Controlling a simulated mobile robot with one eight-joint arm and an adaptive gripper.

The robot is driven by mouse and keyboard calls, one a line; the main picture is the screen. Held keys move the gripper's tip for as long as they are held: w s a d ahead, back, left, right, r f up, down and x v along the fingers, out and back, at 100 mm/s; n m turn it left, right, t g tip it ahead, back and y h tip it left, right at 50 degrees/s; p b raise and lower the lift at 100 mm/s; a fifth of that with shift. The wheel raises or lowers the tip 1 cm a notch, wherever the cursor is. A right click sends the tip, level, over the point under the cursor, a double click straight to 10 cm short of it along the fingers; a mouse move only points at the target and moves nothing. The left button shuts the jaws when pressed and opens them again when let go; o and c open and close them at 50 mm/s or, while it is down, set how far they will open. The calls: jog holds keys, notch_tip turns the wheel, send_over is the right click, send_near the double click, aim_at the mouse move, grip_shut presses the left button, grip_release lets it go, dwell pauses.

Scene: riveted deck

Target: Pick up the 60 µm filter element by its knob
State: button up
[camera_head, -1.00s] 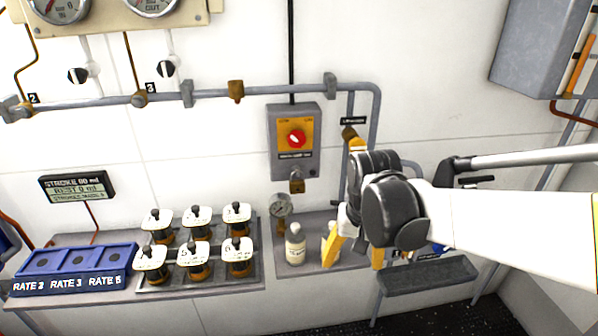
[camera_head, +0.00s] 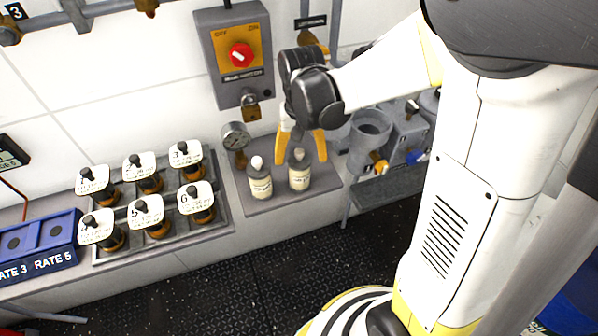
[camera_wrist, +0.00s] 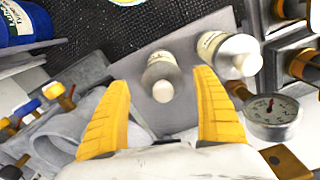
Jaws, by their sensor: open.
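Two cream cylinders with knobs on top stand side by side on the grey wall shelf; their labels are too small to read, so I cannot tell which is the 60 µm filter element. The right cylinder (camera_head: 299,180) is below my gripper (camera_head: 301,158), whose yellow fingers are open on either side of its top. The left cylinder (camera_head: 260,186) has a pale knob and stands outside the fingers. In the wrist view, one cylinder (camera_wrist: 165,67) lies between the open fingertips (camera_wrist: 160,78), its knob facing the camera; the other cylinder (camera_wrist: 222,48) is beside it, near the right finger.
A pressure gauge (camera_head: 236,136) stands behind the left cylinder. A tray (camera_head: 165,233) of several numbered, capped jars is at left, next to a blue rate block (camera_head: 52,235). Grey pipe fittings (camera_head: 370,128) crowd the right. A switch box (camera_head: 236,60) hangs above.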

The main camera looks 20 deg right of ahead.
jog(key=f+b, duration=0.1)
jog(key=f, duration=0.3)
jog(key=shift+w+a+f+b, duration=0.1)
jog(key=shift+w+f+b, duration=0.1)
jog(key=shift+f+b, duration=0.15)
jog(key=shift+r, duration=0.15)
jog(key=shift+c, duration=0.2)
jog(key=c, duration=1.3)
jog(key=shift+r, duration=0.1)
